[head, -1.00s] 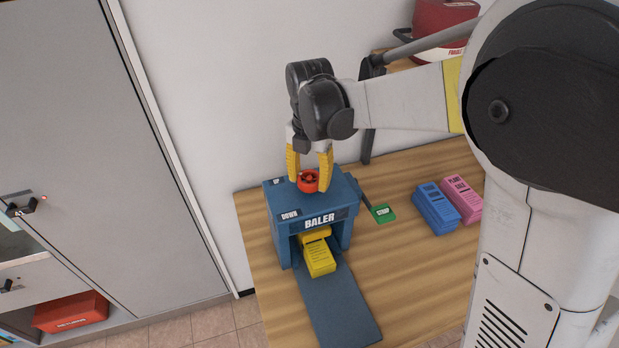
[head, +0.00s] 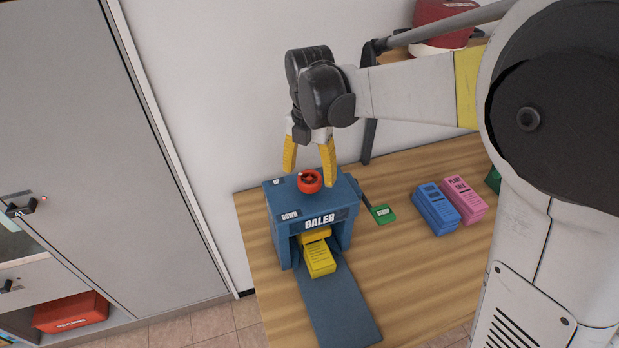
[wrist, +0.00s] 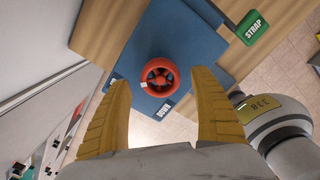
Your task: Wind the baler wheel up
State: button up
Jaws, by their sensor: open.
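The blue baler (head: 320,221) stands on the wooden table, with a "DOWN" label on its top and its name on the front. Its red wheel (head: 310,181) sits on top; in the wrist view the wheel (wrist: 160,77) shows from above with its spokes visible. My gripper (head: 309,171) is open above the wheel, its yellow fingers spread apart and not touching it. In the wrist view the wheel lies just past the fingertips, between them. A yellow bundle (head: 319,258) sits in the baler's front opening, partly hidden inside.
A green strap tag (head: 383,214) is at the baler's right on a dark lever. Blue (head: 435,209) and pink (head: 464,199) bundles lie farther right on the table. A blue ramp (head: 341,305) runs forward from the baler. Grey cabinets (head: 85,150) stand left.

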aim_at(310, 177)
notch_tip(310, 177, up, 10)
jog(key=shift+f, duration=0.15)
jog(key=s+d+f+m+t+b, duration=0.3)
jog(key=s+d+f+m+b, duration=0.2)
jog(key=m, duration=1)
jog(key=s+d+f+m+t+b, duration=0.4)
jog(key=s+d+f+m, duration=0.6)
jog(key=s+m, duration=0.3)
jog(key=shift+d+m+b, duration=0.25)
jog(key=shift+m+b, duration=0.65)
jog(key=shift+m, duration=0.3)
